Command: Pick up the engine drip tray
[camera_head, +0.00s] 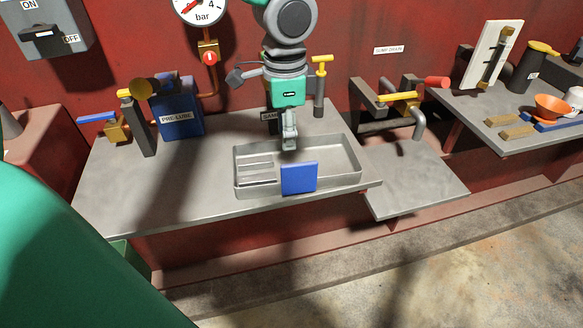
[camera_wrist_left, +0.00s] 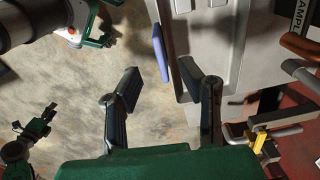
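The engine drip tray (camera_head: 350,176) is a shallow grey metal tray on the workbench, near its front edge. A blue panel (camera_head: 299,178) stands at its front wall; the tray (camera_wrist_left: 212,22) and the blue panel (camera_wrist_left: 161,54) also show in the left wrist view. My left gripper (camera_head: 289,146) points down over the back part of the tray in the head view, its fingers overlapping there. In the wrist view the left gripper (camera_wrist_left: 170,84) has its two fingers spread, with nothing held between them. Contact with the tray cannot be told.
A lower grey shelf (camera_head: 420,190) with a drain pipe (camera_head: 418,124) lies to the right.

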